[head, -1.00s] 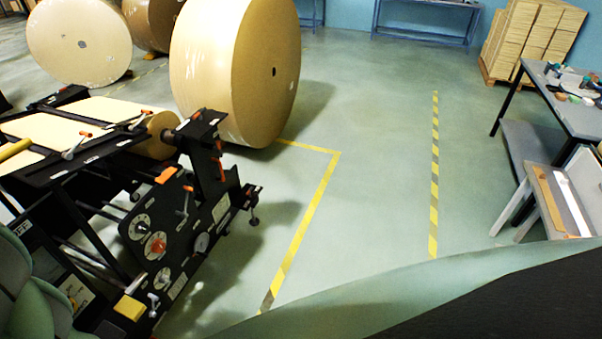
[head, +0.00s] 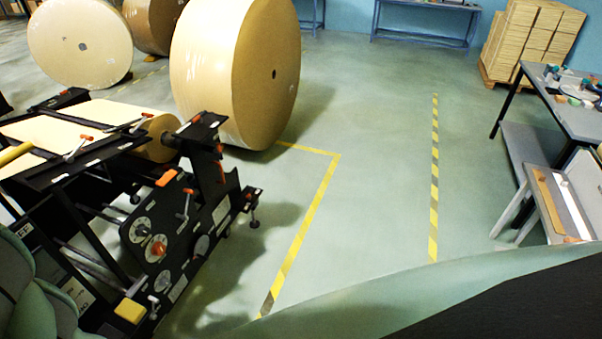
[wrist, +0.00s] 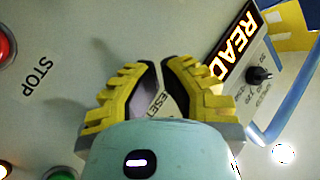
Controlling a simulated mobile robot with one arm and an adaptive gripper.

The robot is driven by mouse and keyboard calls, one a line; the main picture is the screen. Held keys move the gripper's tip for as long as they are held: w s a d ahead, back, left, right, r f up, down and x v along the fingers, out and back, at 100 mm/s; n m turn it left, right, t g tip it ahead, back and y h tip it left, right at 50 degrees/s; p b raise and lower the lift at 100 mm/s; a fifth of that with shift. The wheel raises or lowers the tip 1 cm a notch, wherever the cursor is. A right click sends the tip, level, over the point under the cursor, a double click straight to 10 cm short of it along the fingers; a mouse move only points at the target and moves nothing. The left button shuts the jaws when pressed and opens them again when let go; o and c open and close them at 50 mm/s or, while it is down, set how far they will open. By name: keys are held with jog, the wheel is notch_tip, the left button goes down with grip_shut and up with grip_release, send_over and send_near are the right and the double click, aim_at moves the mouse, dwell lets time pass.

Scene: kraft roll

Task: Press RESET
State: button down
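In the wrist view, a pale control panel (wrist: 95,30) fills most of the picture. The RESET label (wrist: 158,104) is partly covered between the fingers of my gripper (wrist: 161,64). The button belonging to it is not visible; my fingers and gripper body hide that area. The yellow fingers with dark pads lean in until their tips almost meet, with a thin gap and nothing held. Whether they touch the panel cannot be told. A lit READY display (wrist: 236,48), cut off by the right finger, is at the upper right. The head view does not show my gripper.
The wrist view also shows a red button (wrist: 5,45) near the STOP label (wrist: 41,79), a green button (wrist: 60,174) and a black knob (wrist: 260,75). In the head view, a black roll machine (head: 165,235) stands left, a large kraft roll (head: 215,75) behind it. The middle floor is clear.

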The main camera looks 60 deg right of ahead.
jog(key=shift+s+d+p, duration=0.2)
jog(key=shift+s+p, duration=0.05)
jog(key=shift+s, duration=0.55)
jog(key=shift+s+d+p, duration=0.15)
jog(key=shift+s+p, duration=0.05)
jog(key=shift+s, duration=0.6)
jog(key=shift+s+d+p, duration=0.2)
jog(key=shift+s+p, duration=0.05)
jog(key=shift+s, duration=0.55)
